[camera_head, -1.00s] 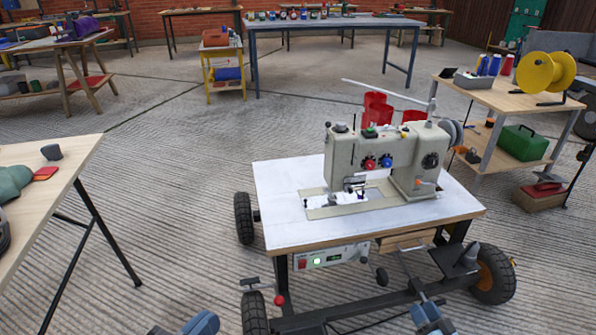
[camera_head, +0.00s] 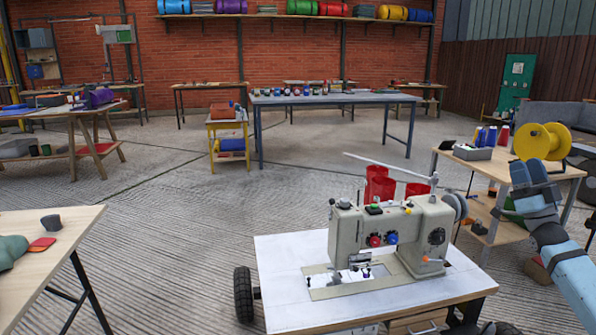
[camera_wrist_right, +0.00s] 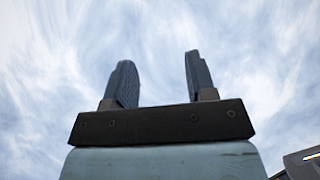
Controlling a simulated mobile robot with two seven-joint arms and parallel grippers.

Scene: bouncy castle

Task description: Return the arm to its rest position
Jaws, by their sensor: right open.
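My right arm comes in from the lower right in the head view, blue with dark bands. Its gripper (camera_head: 530,172) is raised in front of the side table at the right and points up. In the right wrist view the right gripper (camera_wrist_right: 158,82) shows two dark fingers well apart, with nothing between them and only cloudy sky behind. My left gripper is not in view.
A sewing machine (camera_head: 390,240) stands on a white-topped wheeled table (camera_head: 283,275) in front. A wooden table (camera_head: 65,235) is at the left. A side table (camera_head: 465,165) with a yellow spool (camera_head: 541,141) is at the right. Open floor (camera_head: 200,215) lies between.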

